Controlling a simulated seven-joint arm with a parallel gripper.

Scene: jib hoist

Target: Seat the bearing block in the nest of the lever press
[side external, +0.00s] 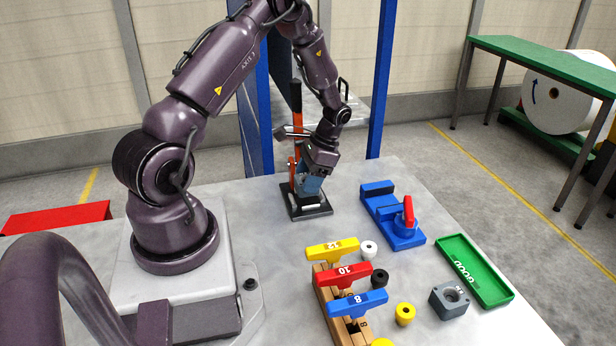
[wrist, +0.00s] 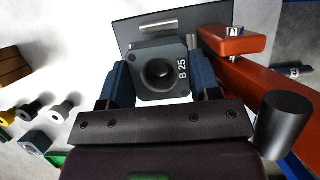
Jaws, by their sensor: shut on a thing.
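A dark grey bearing block (wrist: 162,50) with a round bore and the mark "B 25" sits between the blue fingers of my gripper (wrist: 163,80) in the wrist view. My gripper (side external: 311,186) is shut on it, low over the base of the lever press in the side view. The lever press has an orange frame (side external: 296,146) and a dark base plate (side external: 311,213); the plate (wrist: 205,15) and orange arm (wrist: 270,85) also show in the wrist view. My fingers largely hide the block in the side view. I cannot tell whether the block is down in the nest.
A second grey block (side external: 441,301) with a bore stands beside a green "GOOD" tray (side external: 497,290). A blue fixture with a red handle (side external: 408,237) lies right of the press. A wooden rack with coloured handles (side external: 331,251) and several bushings (side external: 369,249) occupy the front.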

